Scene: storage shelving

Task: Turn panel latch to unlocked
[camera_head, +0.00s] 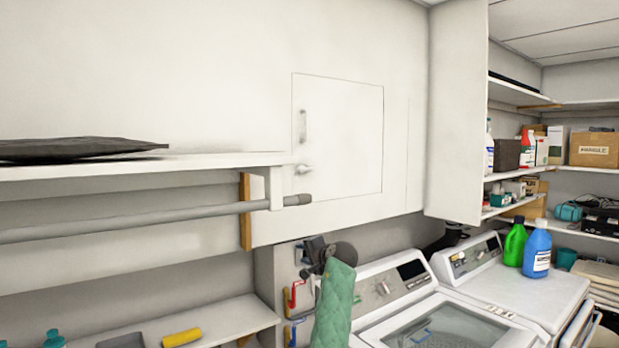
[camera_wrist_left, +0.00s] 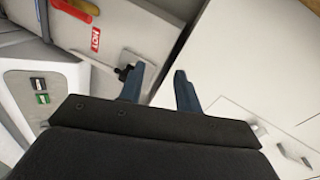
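The white wall panel (camera_head: 345,140) is closed, flush with the wall in the head view. A small pale latch (camera_head: 303,169) sits at its lower left edge, its lever lying roughly sideways. A vertical handle (camera_head: 303,125) is above it. My left gripper (camera_head: 306,260) is low against the wall, below the panel and apart from the latch. In the left wrist view its two blue-grey fingers (camera_wrist_left: 160,80) are spread with nothing between them. The latch (camera_wrist_left: 258,130) and the handle (camera_wrist_left: 292,155) show at lower right there. My right gripper is in neither view.
A shelf (camera_head: 220,161) with a rod (camera_head: 130,223) reaches out left of the latch. A red lever (camera_wrist_left: 78,18) and a HOT label (camera_wrist_left: 96,40) are on the wall box near the gripper. A washer (camera_head: 400,295) stands below. The wall before the panel is clear.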

